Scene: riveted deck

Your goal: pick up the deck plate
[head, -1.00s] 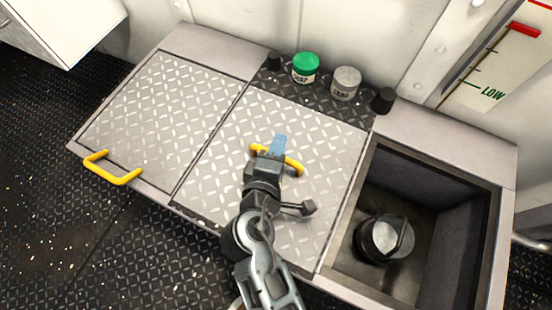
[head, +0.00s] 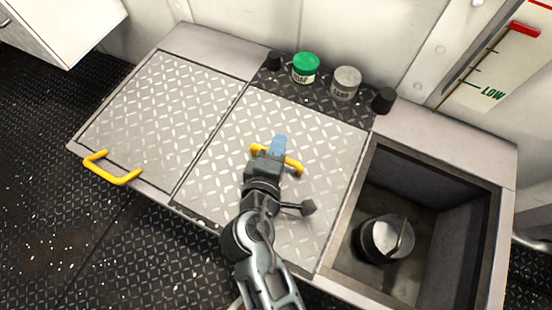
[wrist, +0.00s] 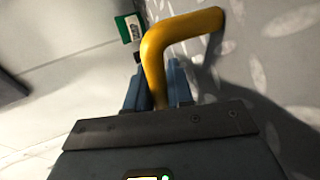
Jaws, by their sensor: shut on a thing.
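The deck plate (head: 235,150) is a grey diamond-tread sheet with a yellow handle (head: 293,165) at its middle, in the centre of the head view. It lies flat or nearly so between the left panel and the open well; I cannot tell any gap under it. My gripper (head: 278,147) is shut on the yellow handle. In the wrist view the handle (wrist: 180,35) runs between the blue fingers, and the plate's surface (wrist: 275,75) shows at the right. My arm hides part of the plate's front.
A second tread panel (head: 150,115) with a yellow handle (head: 112,170) lies to the left. An open well (head: 450,235) at the right holds a dark round-topped can (head: 385,238). Behind stand a green-lidded jar (head: 306,68), a grey jar (head: 346,83) and two black knobs (head: 383,101).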

